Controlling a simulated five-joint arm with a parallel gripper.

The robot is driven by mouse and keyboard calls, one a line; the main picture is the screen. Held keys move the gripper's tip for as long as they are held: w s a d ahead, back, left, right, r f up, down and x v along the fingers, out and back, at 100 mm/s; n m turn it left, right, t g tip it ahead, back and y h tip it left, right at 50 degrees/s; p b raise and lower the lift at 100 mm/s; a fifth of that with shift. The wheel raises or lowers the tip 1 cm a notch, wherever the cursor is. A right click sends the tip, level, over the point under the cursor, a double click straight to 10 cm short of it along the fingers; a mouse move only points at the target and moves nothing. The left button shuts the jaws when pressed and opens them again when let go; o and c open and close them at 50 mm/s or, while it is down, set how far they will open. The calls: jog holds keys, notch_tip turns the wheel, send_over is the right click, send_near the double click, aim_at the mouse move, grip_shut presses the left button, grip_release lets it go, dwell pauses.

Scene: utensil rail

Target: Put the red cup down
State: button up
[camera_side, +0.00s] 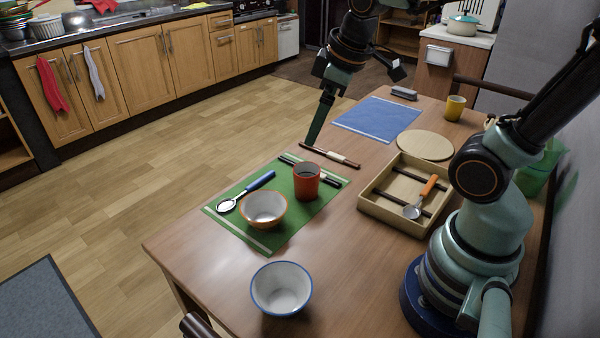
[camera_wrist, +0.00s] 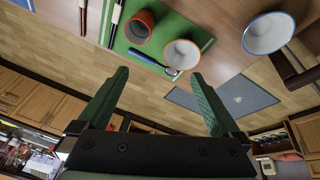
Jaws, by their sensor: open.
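The red cup (camera_side: 306,181) stands upright on the green mat (camera_side: 252,236), beside the orange-rimmed bowl (camera_side: 264,208). The cup also shows at the top of the wrist view (camera_wrist: 139,27), with the bowl (camera_wrist: 182,54) next to it. My gripper (camera_side: 312,142) is above and behind the mat in the side view, apart from the cup. In the wrist view its two green fingers (camera_wrist: 158,95) are spread wide with nothing between them.
A blue-rimmed bowl (camera_side: 281,289) stands in front. A wooden tray (camera_side: 375,208) holds an orange-handled utensil (camera_side: 420,197). A blue mat (camera_side: 375,120), round board (camera_side: 425,145) and yellow cup (camera_side: 455,107) are farther back.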

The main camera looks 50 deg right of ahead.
jog(key=s+m, duration=0.1)
jog(key=s+a+m+t, duration=0.1)
jog(key=m, duration=0.1)
jog(key=r+m, duration=0.1)
jog(key=shift+s+a+m, duration=0.3)
jog(key=shift+s, duration=0.1)
dwell(1.0)
